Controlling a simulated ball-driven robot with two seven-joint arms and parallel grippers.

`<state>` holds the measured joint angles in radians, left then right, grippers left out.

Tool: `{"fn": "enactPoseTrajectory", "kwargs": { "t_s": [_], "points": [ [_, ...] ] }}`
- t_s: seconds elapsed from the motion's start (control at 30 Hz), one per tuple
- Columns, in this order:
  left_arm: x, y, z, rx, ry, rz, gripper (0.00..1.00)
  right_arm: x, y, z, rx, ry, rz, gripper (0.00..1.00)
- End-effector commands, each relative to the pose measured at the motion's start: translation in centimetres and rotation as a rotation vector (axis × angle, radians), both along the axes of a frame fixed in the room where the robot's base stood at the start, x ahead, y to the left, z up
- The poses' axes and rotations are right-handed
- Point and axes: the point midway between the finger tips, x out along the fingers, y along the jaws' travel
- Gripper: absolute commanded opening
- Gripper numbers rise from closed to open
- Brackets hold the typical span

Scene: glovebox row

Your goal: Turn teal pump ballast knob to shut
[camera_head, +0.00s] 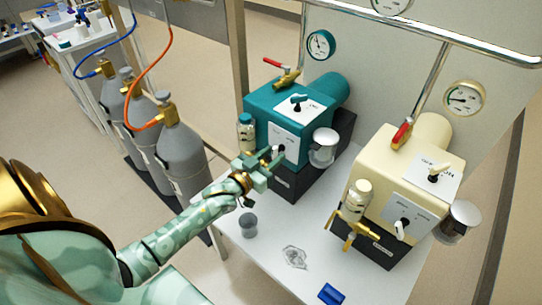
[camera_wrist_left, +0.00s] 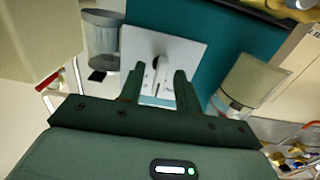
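The teal pump (camera_head: 262,107) stands on the white table. My left gripper (camera_head: 274,158) is right at this plate. A gap shows on each side of the lever. The plate's lettering is too small to read. My right gripper is out of view.
A cream pump (camera_head: 375,180) stands to the right. A grey cup (camera_head: 249,225), a blue object (camera_head: 331,294) and a clear crumpled item (camera_head: 294,257) lie in front. Gas cylinders (camera_head: 183,150) stand left.

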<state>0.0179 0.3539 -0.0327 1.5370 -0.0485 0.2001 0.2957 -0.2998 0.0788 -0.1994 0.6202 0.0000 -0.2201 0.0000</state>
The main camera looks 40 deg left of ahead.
Motion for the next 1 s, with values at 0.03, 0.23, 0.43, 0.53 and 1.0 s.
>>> {"fn": "enactPoseTrajectory", "kwargs": {
  "t_s": [0.03, 0.23, 0.43, 0.53, 1.0],
  "points": [
    [0.0, 0.0, 0.0, 0.0, 0.0, 0.0, 0.33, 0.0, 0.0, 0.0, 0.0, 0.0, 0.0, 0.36],
    [0.0, 0.0, 0.1, 0.001, -0.001, 0.0, 0.33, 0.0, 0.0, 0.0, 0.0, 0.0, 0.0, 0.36],
    [-2.2, 0.1, 0.2, 0.001, 0.001, 0.0, 0.33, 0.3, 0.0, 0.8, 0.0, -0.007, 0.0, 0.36],
    [-4.7, 0.4, 0.3, 0.0, 0.002, 0.0, 0.33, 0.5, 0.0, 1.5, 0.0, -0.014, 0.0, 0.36],
    [-15.3, 1.2, 0.1, -0.001, 0.001, 0.001, 0.33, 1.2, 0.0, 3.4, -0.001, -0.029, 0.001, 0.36]
  ]
}}
